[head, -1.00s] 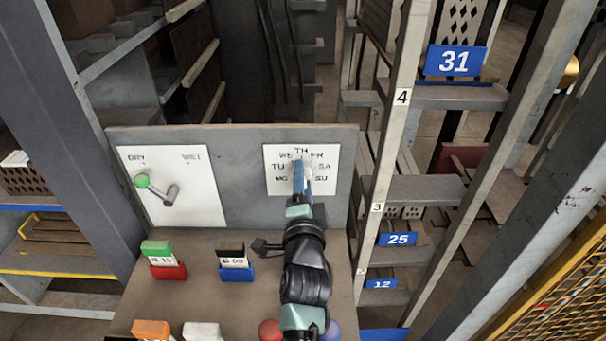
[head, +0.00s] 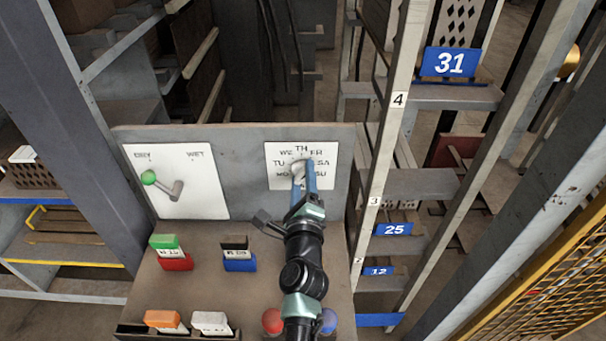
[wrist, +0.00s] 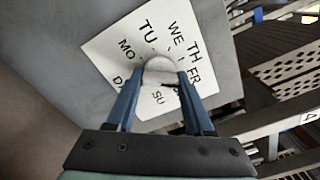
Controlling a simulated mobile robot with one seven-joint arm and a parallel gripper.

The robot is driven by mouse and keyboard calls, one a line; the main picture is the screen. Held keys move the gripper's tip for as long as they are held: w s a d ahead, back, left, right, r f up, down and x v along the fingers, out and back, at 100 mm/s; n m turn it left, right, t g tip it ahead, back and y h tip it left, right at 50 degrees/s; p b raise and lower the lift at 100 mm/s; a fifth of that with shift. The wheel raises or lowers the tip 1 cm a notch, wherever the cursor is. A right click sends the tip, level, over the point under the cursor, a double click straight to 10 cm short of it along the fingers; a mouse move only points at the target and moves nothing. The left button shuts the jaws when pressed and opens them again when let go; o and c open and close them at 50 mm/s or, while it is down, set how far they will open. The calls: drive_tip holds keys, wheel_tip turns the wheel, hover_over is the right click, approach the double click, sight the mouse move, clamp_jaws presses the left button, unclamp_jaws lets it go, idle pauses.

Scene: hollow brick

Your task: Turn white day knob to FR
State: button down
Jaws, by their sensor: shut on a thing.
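The white day knob (wrist: 160,72) sits at the middle of a white day plate (head: 322,180) on the grey upright panel. The plate has MO, TU, WE, TH, FR, SA and SU around the knob. My gripper (head: 305,177) reaches the knob from below and in front. In the wrist view its two blue fingers (wrist: 158,88) lie on either side of the knob, shut on it. The fingers hide part of the knob and the plate's lower middle in the head view. I cannot tell clearly which day the knob points at.
A second white plate (head: 200,200) marked DRY and WET carries a green-tipped lever (head: 165,184) to the left. Coloured card holders (head: 172,252) stand on the ledge, with a red button (head: 272,320) and a blue button (head: 328,321) beside my arm. A metal rack (head: 385,150) stands close on the right.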

drive_tip(key=shift+m, duration=0.6)
drive_tip(key=shift+c, duration=1.4)
unclamp_jaws()
drive_tip(key=shift+s, duration=0.1)
drive_tip(key=s+p, duration=0.5)
drive_tip(key=s, duration=0.7)
drive_tip(key=shift+s, duration=0.4)
